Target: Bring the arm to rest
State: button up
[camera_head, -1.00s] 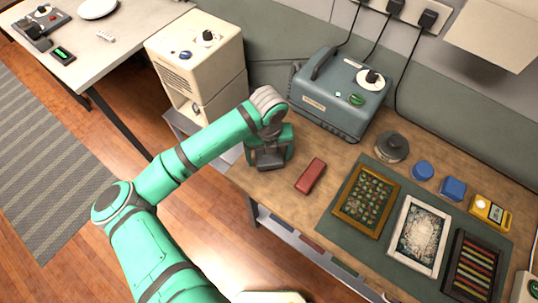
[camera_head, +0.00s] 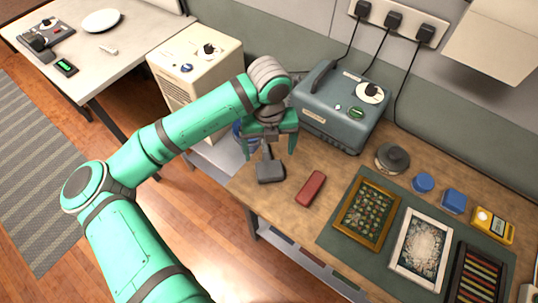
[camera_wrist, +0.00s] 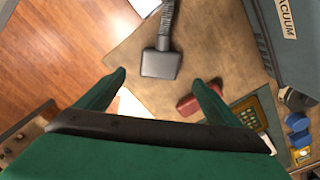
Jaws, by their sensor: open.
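My gripper (camera_head: 268,152) is open and empty above the left end of the wooden workbench (camera_head: 300,222). Its two green fingers are spread apart in the wrist view (camera_wrist: 158,76). A dark grey block-shaped nozzle (camera_head: 270,171) with a ribbed hose or handle lies on the bench below the gripper; it also shows beyond the fingers in the wrist view (camera_wrist: 160,64). The fingers appear clear of it. My green arm reaches in from the lower left, bent at the elbow.
A blue-grey vacuum unit (camera_head: 340,122) stands right of the gripper, with a cream cabinet (camera_head: 180,85) to the left. A red block (camera_head: 311,188) lies nearby. Framed pieces (camera_head: 367,212) rest on a green mat (camera_head: 335,240). The floor at left is open.

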jog(key=shift+r, duration=0.3)
dwell(0.4)
